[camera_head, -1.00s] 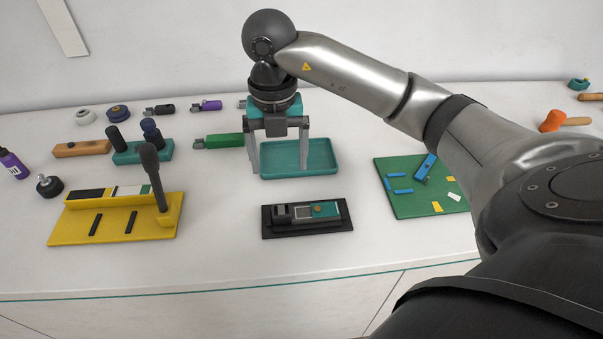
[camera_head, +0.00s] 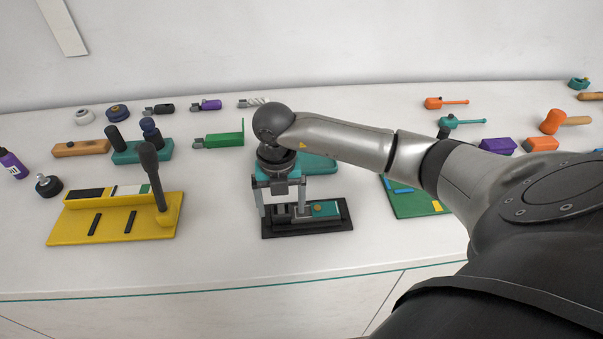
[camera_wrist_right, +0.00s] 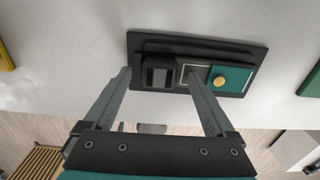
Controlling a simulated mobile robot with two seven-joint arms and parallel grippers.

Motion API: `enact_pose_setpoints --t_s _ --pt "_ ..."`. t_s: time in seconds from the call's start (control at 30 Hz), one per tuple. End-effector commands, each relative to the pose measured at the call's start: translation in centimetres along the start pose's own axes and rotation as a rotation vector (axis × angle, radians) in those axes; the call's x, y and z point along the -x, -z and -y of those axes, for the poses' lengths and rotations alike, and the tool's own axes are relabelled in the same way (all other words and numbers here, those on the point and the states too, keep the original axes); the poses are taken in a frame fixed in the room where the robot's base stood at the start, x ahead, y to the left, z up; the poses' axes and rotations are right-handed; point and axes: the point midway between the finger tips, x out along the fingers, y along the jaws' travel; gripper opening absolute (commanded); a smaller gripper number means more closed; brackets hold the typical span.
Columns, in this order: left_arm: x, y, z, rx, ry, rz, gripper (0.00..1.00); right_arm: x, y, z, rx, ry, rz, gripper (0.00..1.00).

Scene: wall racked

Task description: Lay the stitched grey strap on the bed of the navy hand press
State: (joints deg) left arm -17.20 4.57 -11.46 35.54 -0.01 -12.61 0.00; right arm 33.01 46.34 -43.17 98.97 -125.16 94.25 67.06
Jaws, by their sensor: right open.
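My right gripper (camera_head: 282,207) is open and points down over the left end of a small device on a black tray (camera_head: 345,228). Nothing is clearly held. I cannot make out a stitched grey strap or a navy hand press. My left gripper is not in view.
A yellow board (camera_head: 120,228) with an upright dark lever stands at left. A teal tray (camera_head: 322,163) and a green mat (camera_head: 420,207) are partly behind my arm. Several tools line the back. The table front between the yellow board and black tray is clear.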

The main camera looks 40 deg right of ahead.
Motion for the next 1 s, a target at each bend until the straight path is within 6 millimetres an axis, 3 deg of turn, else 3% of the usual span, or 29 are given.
enact_pose_setpoints --t_s 0.23,1.0 --pt "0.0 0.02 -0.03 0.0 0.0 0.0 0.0 -0.11 -0.01 -0.03 0.001 -0.001 0.001 0.89" --pt "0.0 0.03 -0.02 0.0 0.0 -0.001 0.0 -0.06 -0.04 -0.01 0.0 -0.001 0.002 0.02"
